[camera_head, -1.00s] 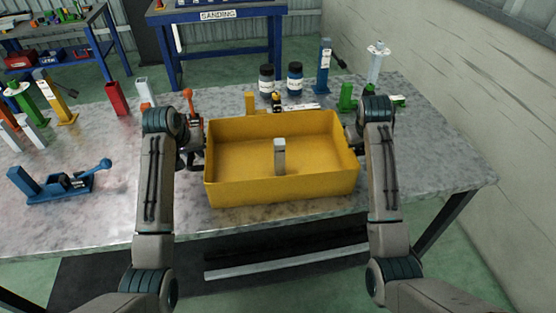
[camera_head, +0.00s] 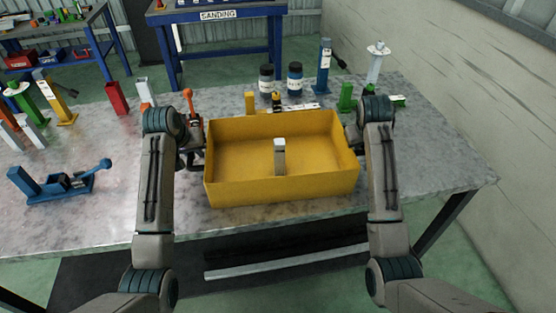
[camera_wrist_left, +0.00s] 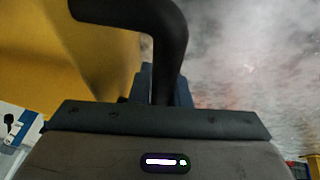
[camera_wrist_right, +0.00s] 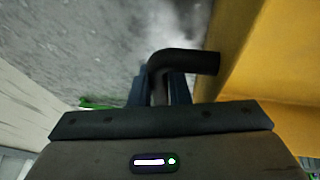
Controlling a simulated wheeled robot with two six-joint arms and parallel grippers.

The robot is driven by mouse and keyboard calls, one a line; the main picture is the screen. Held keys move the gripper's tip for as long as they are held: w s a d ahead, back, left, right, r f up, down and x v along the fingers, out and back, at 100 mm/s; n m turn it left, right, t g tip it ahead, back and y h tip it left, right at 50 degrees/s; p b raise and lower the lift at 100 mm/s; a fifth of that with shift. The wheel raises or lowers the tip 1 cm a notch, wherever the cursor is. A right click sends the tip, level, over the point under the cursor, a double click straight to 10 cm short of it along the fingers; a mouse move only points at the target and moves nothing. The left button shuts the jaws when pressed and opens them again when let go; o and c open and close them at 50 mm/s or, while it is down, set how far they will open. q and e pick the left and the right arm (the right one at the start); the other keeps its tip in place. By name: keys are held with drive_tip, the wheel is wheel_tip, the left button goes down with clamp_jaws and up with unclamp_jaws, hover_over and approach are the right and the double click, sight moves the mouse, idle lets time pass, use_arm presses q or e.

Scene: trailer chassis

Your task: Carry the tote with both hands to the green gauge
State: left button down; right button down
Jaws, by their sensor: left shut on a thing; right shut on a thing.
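The yellow tote (camera_head: 284,188) is near the front edge of the metal workbench, with a grey block with a pale top (camera_head: 280,158) standing inside it. My left gripper (camera_head: 193,152) is at the tote's left side, shut on a dark bent handle (camera_wrist_left: 172,40). My right gripper (camera_head: 353,135) is at its right side, shut on the matching handle (camera_wrist_right: 190,60). Whether the tote touches the bench is hard to tell. Green pieces stand at the back right (camera_head: 346,99) and far left (camera_head: 25,98); I cannot tell which is the green gauge.
Behind the tote are two dark jars (camera_head: 295,79), a small yellow block (camera_head: 250,102), a blue post (camera_head: 324,66) and a white post (camera_head: 376,62). An orange-handled tool (camera_head: 190,105) is close to my left gripper. A blue clamp (camera_head: 62,184) lies left. Bench right of my right arm is clear.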

use_arm(q)
drive_tip(key=shift+w+r, duration=0.1)
drive_tip(key=shift+r, duration=0.05)
use_arm(e)
drive_tip(key=shift+w+r, duration=0.1)
drive_tip(key=shift+r, duration=0.1)
idle(0.3)
